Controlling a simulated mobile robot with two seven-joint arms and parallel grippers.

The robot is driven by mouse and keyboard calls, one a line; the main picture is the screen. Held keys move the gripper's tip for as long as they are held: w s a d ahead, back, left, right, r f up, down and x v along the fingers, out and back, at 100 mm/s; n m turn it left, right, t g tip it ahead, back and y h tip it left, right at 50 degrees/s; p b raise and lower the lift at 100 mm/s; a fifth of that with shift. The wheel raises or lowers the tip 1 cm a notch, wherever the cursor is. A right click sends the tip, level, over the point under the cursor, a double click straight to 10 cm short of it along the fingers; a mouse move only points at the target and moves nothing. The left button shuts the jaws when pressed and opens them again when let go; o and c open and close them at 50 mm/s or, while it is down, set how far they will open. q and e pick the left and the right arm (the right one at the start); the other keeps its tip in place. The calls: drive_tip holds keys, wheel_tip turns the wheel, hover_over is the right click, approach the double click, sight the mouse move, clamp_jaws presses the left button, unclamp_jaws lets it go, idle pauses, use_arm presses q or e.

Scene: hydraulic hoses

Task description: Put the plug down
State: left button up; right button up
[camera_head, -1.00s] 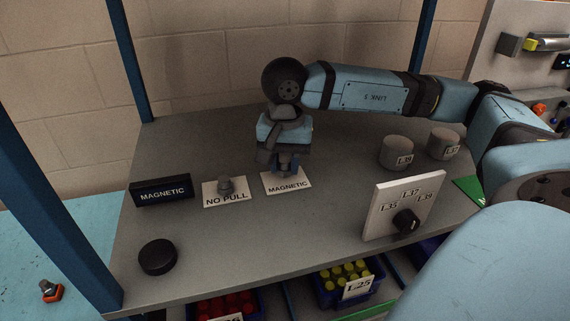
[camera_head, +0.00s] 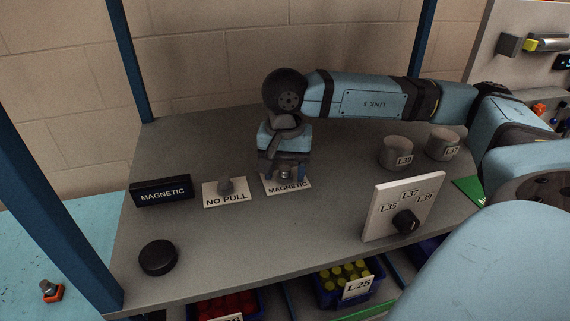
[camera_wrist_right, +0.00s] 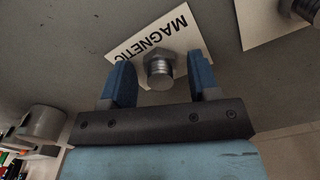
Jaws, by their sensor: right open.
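The plug (camera_head: 285,175), a grey metal piece with a hex part and a round end, stands on the white card lettered MAGNETIC (camera_head: 300,188) on the grey bench. The plug also shows in the right wrist view (camera_wrist_right: 159,71), between the two blue fingers with a gap on each side. My right gripper (camera_head: 285,176) is open around the plug, pointing down over the card; its blue fingers also show in the right wrist view (camera_wrist_right: 160,78). My left gripper is not in view.
A second grey plug (camera_head: 226,186) stands on the NO PULL card (camera_head: 212,201) to the left. A black MAGNETIC block (camera_head: 160,191) and a black disc (camera_head: 158,257) lie farther left. Grey cylinders (camera_head: 396,153) and a selector panel (camera_head: 404,206) stand right. The front middle is clear.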

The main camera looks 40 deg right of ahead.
sight(284, 168)
drive_tip(key=shift+r+b, duration=0.4)
drive_tip(key=shift+r, duration=0.2)
wheel_tip(284, 168, up, 11)
drive_tip(key=b, duration=0.1)
drive_tip(key=shift+b, duration=0.3)
drive_tip(key=shift+f, duration=0.1)
